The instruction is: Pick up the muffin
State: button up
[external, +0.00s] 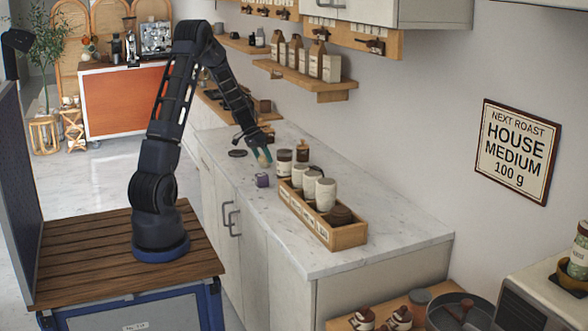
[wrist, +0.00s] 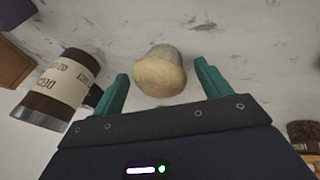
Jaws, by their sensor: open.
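The muffin (wrist: 160,72) has a pale tan top and stands on the marble counter in the wrist view. It lies between and just beyond the tips of the two green fingers of my gripper (wrist: 159,84), which are apart with nothing held. The muffin is hard to make out there beside the fingers.
A brown jar with a cream label (wrist: 57,90) is close to the left finger. In the external view a wooden box of jars (external: 345,237) and a small purple box (external: 262,180) stand nearby. A dark round disc (external: 237,153) lies left of my gripper. The counter's front right is clear.

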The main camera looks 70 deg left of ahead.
jog(key=c, duration=1.1)
